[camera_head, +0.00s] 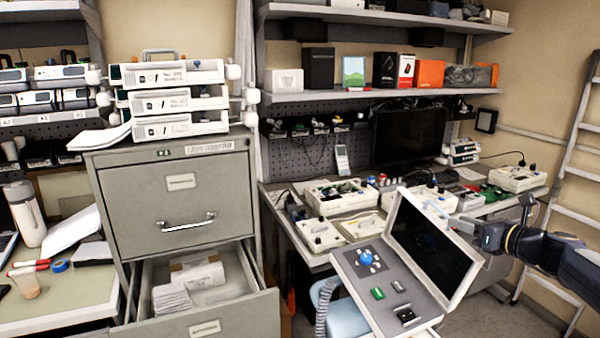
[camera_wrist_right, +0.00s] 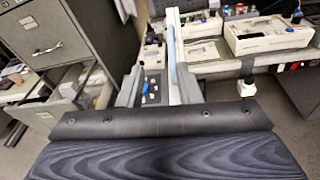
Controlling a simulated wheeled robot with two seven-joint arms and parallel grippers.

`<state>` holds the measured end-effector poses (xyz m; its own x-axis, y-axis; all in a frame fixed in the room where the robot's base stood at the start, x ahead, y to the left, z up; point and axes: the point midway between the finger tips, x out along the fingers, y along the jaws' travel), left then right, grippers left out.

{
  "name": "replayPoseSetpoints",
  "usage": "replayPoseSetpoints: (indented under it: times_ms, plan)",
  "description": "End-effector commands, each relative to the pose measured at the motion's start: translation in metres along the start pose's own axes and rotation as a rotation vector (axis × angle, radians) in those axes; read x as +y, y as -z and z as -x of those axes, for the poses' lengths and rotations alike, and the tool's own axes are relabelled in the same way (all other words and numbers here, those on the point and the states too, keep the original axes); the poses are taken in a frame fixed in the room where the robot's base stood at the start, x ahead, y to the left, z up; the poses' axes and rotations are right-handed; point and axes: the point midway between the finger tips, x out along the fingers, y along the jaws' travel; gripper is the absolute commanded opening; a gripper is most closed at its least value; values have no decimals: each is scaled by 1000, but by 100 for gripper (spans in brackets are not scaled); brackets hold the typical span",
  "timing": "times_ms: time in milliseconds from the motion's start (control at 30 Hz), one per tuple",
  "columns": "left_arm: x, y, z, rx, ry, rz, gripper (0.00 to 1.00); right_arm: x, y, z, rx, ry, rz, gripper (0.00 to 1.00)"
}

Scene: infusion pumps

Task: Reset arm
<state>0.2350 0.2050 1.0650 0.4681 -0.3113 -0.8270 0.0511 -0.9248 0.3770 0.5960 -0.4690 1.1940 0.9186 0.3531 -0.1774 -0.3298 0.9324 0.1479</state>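My right gripper (camera_head: 478,208) comes in from the right in the head view, at the right side of an open console case (camera_head: 350,270) with a raised screen lid (camera_head: 427,240). Its two fingers are spread apart and look empty. The right wrist view shows the fingers (camera_wrist_right: 158,82) apart, with the edge of the lid seen between and beyond them. I cannot tell whether a finger touches the lid. My left gripper is not in view. Several white infusion pumps (camera_head: 178,102) are stacked on a grey filing cabinet (camera_head: 175,200).
The cabinet's lower drawer (camera_head: 215,318) is open, with white boxes inside. A workbench (camera_head: 300,245) behind the case holds several opened devices and a black monitor (camera_head: 408,137). A ladder (camera_head: 575,190) leans at the right. Bare floor (camera_head: 500,318) shows at bottom right.

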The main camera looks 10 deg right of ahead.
Motion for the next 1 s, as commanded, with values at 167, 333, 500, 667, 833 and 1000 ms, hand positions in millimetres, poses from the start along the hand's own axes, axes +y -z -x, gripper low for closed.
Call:
replayPoseSetpoints:
  times_ms: [167,333,500,667,833,1000]
  plan:
    - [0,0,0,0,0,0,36,95,8,-5,153,-132,392,31]
    - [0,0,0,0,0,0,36,197,41,28,307,-328,942,31]
    - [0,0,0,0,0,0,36,272,91,91,384,-560,1507,31]
    - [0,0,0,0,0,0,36,317,149,157,364,-796,1996,31]
    - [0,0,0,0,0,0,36,338,201,201,281,-988,2343,31]
    - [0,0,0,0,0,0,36,344,223,216,229,-1071,2484,31]
